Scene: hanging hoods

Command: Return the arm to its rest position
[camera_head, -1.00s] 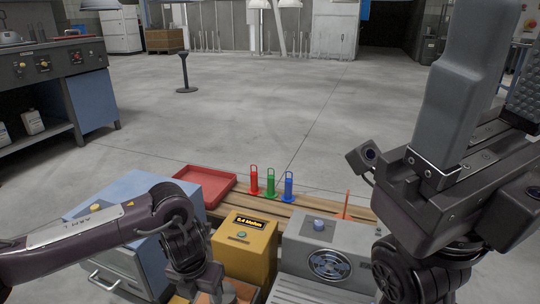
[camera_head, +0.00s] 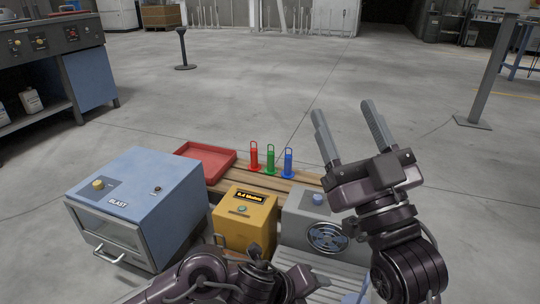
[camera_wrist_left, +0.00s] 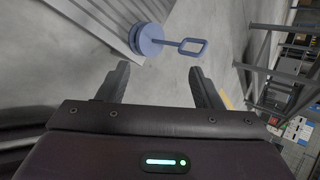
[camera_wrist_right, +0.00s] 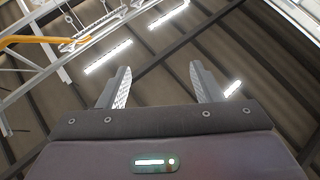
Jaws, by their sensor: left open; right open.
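My right gripper (camera_head: 342,110) is raised over the right side of the bench in the head view. Its two fingers point up, apart and empty. In the right wrist view the open fingers (camera_wrist_right: 158,78) face the ceiling. My left arm lies low at the bottom of the head view, in front of the yellow box. In the left wrist view my left gripper (camera_wrist_left: 161,72) is open with nothing between its fingers. A blue stacked-disc piece with a looped handle (camera_wrist_left: 150,40) shows beyond the fingertips, apart from them.
A blue blast cabinet (camera_head: 140,190), a yellow box (camera_head: 242,215) and a grey fan unit (camera_head: 310,215) stand in front. Behind are a red tray (camera_head: 205,163) and red (camera_head: 254,157), green (camera_head: 270,160) and blue (camera_head: 288,163) looped pieces. Open floor lies beyond.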

